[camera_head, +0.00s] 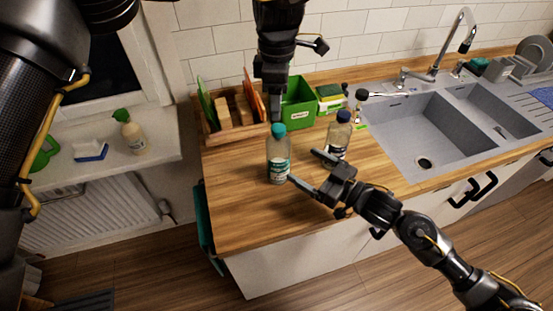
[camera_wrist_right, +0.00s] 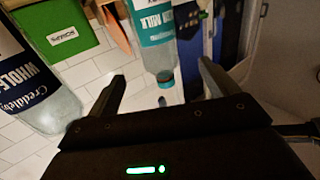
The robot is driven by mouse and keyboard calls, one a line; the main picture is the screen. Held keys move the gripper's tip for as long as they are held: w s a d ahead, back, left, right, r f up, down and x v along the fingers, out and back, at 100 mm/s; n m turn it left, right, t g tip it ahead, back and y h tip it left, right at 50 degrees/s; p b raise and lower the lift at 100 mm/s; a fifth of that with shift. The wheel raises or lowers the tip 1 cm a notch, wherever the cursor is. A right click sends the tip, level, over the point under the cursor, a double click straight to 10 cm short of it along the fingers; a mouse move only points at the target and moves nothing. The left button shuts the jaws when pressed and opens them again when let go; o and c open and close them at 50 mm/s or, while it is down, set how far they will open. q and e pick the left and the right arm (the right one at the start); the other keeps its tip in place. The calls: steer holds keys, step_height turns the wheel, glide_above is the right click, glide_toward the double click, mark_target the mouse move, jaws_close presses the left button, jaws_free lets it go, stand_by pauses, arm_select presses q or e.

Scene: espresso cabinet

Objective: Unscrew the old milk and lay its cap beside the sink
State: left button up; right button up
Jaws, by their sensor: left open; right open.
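A clear bottle with a teal cap and teal label (camera_head: 279,158) stands upright on the wooden counter; its label reads "MILK" in the right wrist view (camera_wrist_right: 156,28). A second bottle with a dark blue cap (camera_head: 338,137) stands to its right; its dark label reads "WHOLE" in the wrist view (camera_wrist_right: 24,75). Which is the old milk I cannot tell. My left gripper (camera_head: 276,117) is open, pointing down just above the teal cap. My right gripper (camera_head: 305,167) is open beside the teal-capped bottle, its fingers reaching toward it; in the wrist view the teal cap appears between the fingertips (camera_wrist_right: 160,80).
The grey sink (camera_head: 415,165) is set into the counter at right, its faucet (camera_head: 440,50) behind. A wooden rack (camera_head: 212,130), a green box (camera_head: 298,103) and a sponge holder (camera_head: 331,97) stand at the back. The counter's front left is clear.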

mark_target(288, 154)
arm_select(q)
steer(key=shift+w+d+f, duration=0.1)
steer(key=shift+w+d, duration=0.05)
steer(key=shift+w, duration=0.05)
arm_select(e)
steer(key=x, duration=0.8)
steer(key=shift+w, duration=0.3)
arm_select(q)
steer(key=shift+s, duration=0.15)
arm_select(e)
steer(key=shift+w+a, duration=0.25)
steer(key=shift+a, duration=0.25)
arm_select(q)
steer(key=shift+d, duration=0.1)
arm_select(e)
steer(key=shift+w, duration=0.15)
jaws_close()
arm_select(q)
steer(key=shift+f, duration=3.95)
steer(key=shift+c, duration=0.4)
